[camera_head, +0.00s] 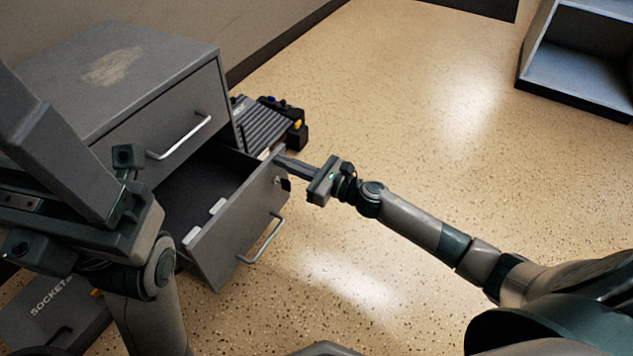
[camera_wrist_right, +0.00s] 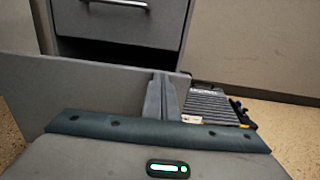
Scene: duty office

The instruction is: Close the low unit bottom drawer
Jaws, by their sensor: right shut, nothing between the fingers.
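The low unit (camera_head: 110,75) is a grey metal cabinet at the left of the head view. Its bottom drawer (camera_head: 235,225) is pulled well out, with a bar handle on its front. The upper drawer (camera_head: 180,115) is shut. My right gripper (camera_head: 279,161) is shut and empty at the right upper corner of the bottom drawer's front; I cannot tell whether it touches. In the right wrist view its fingers (camera_wrist_right: 160,97) are together in front of the drawer's panel (camera_wrist_right: 90,100). My left gripper (camera_head: 60,160) is at the left, close to the camera; its jaws are unclear.
A ribbed grey case (camera_head: 265,120) with black and yellow parts lies on the floor beside the unit. A dark case marked SOCKET (camera_head: 50,310) lies at lower left. An open grey shelf (camera_head: 580,65) stands at upper right. The middle floor is clear.

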